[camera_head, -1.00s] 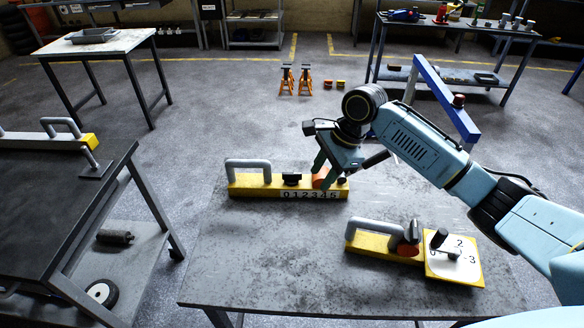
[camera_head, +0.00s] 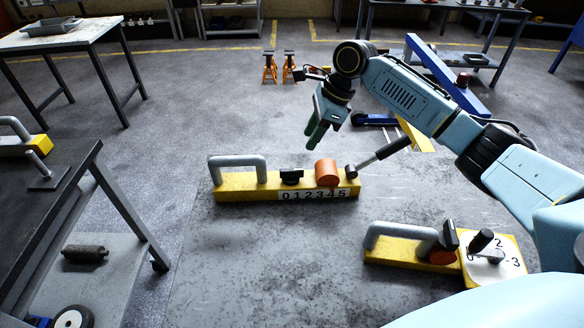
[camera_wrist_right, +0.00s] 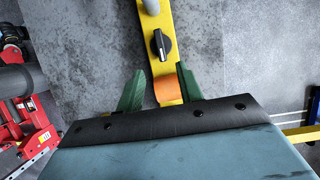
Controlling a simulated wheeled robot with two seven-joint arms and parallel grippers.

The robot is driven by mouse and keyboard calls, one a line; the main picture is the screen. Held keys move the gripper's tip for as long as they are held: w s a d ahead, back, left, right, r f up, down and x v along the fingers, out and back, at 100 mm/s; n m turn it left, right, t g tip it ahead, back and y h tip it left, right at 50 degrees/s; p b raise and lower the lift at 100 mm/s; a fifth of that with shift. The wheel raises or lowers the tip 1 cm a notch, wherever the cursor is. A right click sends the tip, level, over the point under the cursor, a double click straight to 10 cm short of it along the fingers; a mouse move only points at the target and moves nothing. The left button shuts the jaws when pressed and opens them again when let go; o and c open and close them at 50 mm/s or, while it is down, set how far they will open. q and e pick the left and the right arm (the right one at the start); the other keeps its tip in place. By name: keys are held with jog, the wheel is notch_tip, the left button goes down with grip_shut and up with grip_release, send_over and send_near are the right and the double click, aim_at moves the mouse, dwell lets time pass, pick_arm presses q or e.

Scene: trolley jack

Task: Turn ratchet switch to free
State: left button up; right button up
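A yellow bar (camera_head: 232,187) with a grey handle and the digits 0 to 5 lies on the table. It carries a black knob (camera_head: 291,177), an orange cylinder (camera_head: 326,173) and a lever with a black grip (camera_head: 393,148). In the right wrist view the knob (camera_wrist_right: 160,44) has a pale pointer line. No label for free is readable. My right gripper (camera_head: 317,132) hangs above and behind the bar, pointing down. Its green fingers (camera_wrist_right: 160,88) are apart and empty, with the orange cylinder (camera_wrist_right: 167,90) seen between them. My left gripper is out of view.
A second yellow bar (camera_head: 395,250) with a handle and a numbered white plate (camera_head: 505,262) lies at the front right. A dark table (camera_head: 45,200) stands at left. Orange stands (camera_head: 270,68) are on the floor behind. The table's front middle is clear.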

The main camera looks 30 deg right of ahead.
aim_at(292, 170)
jog(key=b+x, duration=0.2)
jog(key=x, duration=0.8)
jog(key=shift+f, duration=0.15)
jog(key=shift+w+a+f, duration=0.1)
jog(key=shift+f, duration=0.25)
jog(key=shift+a+f, duration=0.15)
jog(key=shift+f, duration=0.15)
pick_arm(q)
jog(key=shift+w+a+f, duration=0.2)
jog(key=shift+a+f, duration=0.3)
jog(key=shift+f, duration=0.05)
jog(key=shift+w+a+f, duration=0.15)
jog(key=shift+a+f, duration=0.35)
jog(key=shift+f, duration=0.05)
pick_arm(e)
jog(key=shift+c, duration=0.2)
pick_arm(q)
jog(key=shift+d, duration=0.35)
pick_arm(e)
grip_shut()
